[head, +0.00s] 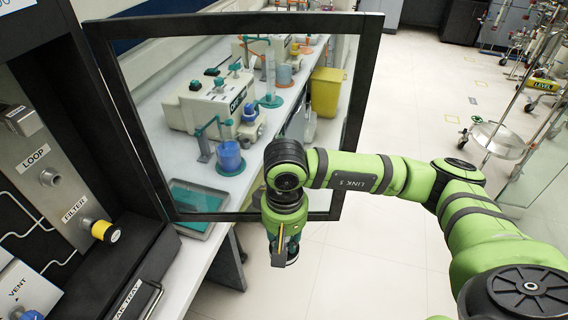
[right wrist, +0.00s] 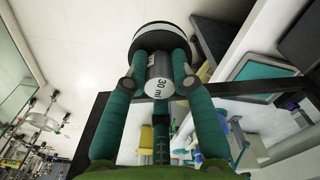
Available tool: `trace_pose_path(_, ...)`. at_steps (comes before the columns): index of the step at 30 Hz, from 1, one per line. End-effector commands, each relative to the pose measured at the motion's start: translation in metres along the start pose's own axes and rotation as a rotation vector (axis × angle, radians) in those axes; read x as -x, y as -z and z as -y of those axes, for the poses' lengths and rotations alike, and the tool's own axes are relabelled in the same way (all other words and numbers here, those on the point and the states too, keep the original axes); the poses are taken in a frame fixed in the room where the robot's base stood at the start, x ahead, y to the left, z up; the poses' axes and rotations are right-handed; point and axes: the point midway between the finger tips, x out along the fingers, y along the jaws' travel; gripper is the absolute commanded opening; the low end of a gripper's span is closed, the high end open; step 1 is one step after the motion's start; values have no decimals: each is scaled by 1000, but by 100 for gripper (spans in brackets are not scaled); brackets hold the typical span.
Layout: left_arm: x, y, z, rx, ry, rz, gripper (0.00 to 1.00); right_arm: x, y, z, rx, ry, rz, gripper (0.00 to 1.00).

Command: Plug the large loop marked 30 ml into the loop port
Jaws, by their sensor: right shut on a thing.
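The loop port (head: 50,177) is a round metal socket on the grey panel under the label LOOP at the left of the head view. My right gripper (head: 284,240) hangs down in front of the glass door, to the right of the port and well apart from it. In the right wrist view my right gripper (right wrist: 158,85) is shut on the large loop (right wrist: 159,90), a grey cylinder end marked 30 ml with a wide dark and pale round body beyond it. The fingers hide part of the loop. My left gripper is not in view.
A black-framed glass door (head: 363,100) stands open between my right arm and the bench. A filter with a yellow ring (head: 104,230) sticks out below the port. A teal tray (head: 195,198) lies behind the glass.

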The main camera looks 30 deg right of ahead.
Motion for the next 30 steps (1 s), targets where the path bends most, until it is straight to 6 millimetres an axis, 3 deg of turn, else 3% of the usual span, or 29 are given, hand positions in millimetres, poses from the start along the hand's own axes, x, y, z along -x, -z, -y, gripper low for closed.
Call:
trace_pose_path(1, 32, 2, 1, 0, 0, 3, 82, 46, 4, 1, 2, 1, -6, 0)
trace_pose_path(3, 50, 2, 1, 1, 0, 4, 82, 79, 6, 1, 5, -1, -5, 0)
trace_pose_path(6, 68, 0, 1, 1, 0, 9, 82, 115, 8, 0, 10, -3, -3, 0)
trace_pose_path(9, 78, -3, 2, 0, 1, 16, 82, 137, 8, 0, 13, -4, -2, 0)
trace_pose_path(13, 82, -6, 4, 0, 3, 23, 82, 147, 8, 0, 16, -5, 0, 0)
trace_pose_path(23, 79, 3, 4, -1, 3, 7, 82, 146, 9, 1, 16, -2, 0, 0)
trace_pose_path(26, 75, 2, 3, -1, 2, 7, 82, 140, 11, 12, 18, 17, 6, 0)
trace_pose_path(30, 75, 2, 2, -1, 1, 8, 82, 130, 18, 53, 15, 98, 33, 0)
